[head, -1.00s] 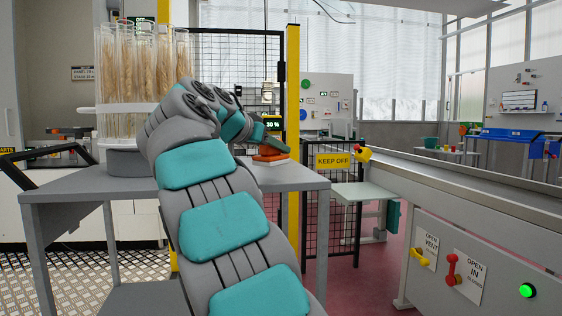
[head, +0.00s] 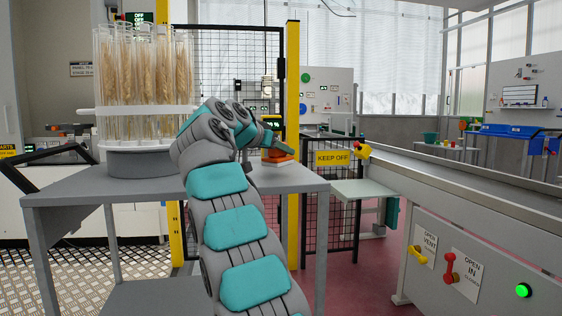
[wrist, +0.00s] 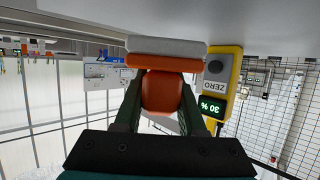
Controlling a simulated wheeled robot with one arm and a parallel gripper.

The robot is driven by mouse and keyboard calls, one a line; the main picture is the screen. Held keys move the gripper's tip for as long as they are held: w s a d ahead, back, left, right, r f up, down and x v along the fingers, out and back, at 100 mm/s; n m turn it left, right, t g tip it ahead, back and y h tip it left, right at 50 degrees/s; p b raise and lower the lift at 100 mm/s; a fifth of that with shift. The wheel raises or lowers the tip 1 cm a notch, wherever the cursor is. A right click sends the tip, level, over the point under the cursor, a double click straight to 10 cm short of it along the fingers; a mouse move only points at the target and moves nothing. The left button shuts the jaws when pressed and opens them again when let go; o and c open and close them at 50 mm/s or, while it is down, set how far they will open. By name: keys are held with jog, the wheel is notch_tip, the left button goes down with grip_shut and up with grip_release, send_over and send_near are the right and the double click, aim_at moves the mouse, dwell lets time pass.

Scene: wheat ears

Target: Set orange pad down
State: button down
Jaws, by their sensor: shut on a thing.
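The orange pad (wrist: 162,92) is in my gripper (wrist: 161,110), its rounded block between the two dark green fingers in the upside-down wrist view. A flat orange strip lies along the block, against a pale grey-white slab (wrist: 167,47). I cannot tell whether pad and slab touch. In the head view the orange pad (head: 278,156) shows low at the tip of my gripper (head: 274,147), just over the white slab (head: 278,163) on the grey table (head: 300,180). My fingers are partly hidden there by my wrist.
A yellow-framed meter (wrist: 222,85) with a ZERO button and a 30 % readout stands close beside the pad. A rack of wheat-ear tubes (head: 145,110) stands left of my arm. A yellow post (head: 292,100) and black mesh fence rise behind the table.

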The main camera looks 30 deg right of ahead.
aim_at(281, 160)
jog(key=shift+f+b, duration=0.65)
jog(key=shift+f, duration=0.95)
jog(key=shift+f, duration=0.15)
jog(key=shift+c, duration=2.4)
grip_release()
jog(key=shift+r, duration=0.2)
jog(key=v, duration=1.2)
jog(key=shift+a, duration=0.15)
